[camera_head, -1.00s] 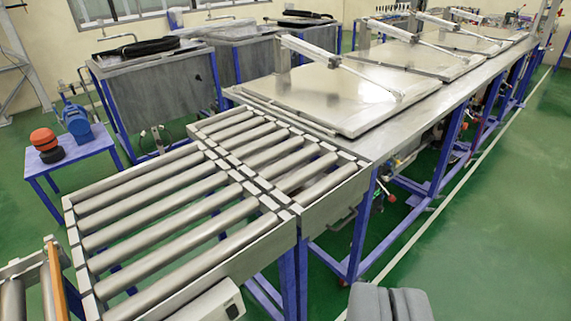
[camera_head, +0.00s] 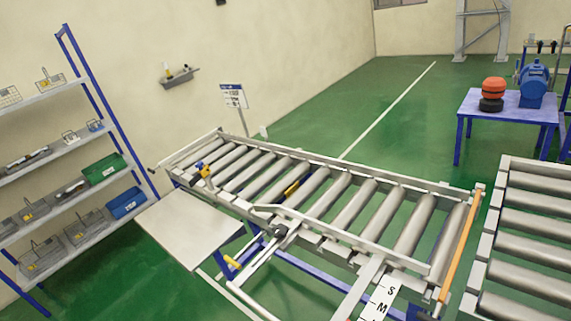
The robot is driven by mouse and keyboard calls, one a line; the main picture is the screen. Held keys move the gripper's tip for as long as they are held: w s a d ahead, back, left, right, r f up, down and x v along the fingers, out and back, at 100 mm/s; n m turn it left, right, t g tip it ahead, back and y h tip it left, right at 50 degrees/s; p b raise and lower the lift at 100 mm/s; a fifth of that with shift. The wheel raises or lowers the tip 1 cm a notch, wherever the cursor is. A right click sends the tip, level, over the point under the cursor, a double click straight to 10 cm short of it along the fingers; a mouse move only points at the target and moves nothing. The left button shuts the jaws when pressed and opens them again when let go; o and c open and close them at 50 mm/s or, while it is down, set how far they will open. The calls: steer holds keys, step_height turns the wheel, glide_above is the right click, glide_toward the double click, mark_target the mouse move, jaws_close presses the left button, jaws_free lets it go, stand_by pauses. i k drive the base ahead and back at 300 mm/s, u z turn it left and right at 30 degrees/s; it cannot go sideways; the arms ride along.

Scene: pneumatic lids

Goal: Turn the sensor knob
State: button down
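I cannot make out for certain which part is the sensor knob. A small dark round part (camera_head: 280,231) sits on the near rail of the roller conveyor (camera_head: 372,243), in the middle of the view. A small blue and yellow fitting (camera_head: 204,171) sits on the same rail farther left. A yellow handle-like part (camera_head: 232,262) is below the conveyor, beside a flat light plate (camera_head: 190,228). My gripper does not show in this view.
A shelf rack (camera_head: 62,165) with baskets and bins stands at the left. A second roller section (camera_head: 530,240) is at the right, across a narrow gap. A blue table (camera_head: 510,108) stands behind it. Green floor behind the conveyor is clear.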

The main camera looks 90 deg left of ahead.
mark_target(199, 165)
steer(key=u, duration=2.95)
steer(key=k, duration=1)
steer(key=z, duration=0.8)
steer(key=i, duration=1.4)
steer(key=u, duration=0.4)
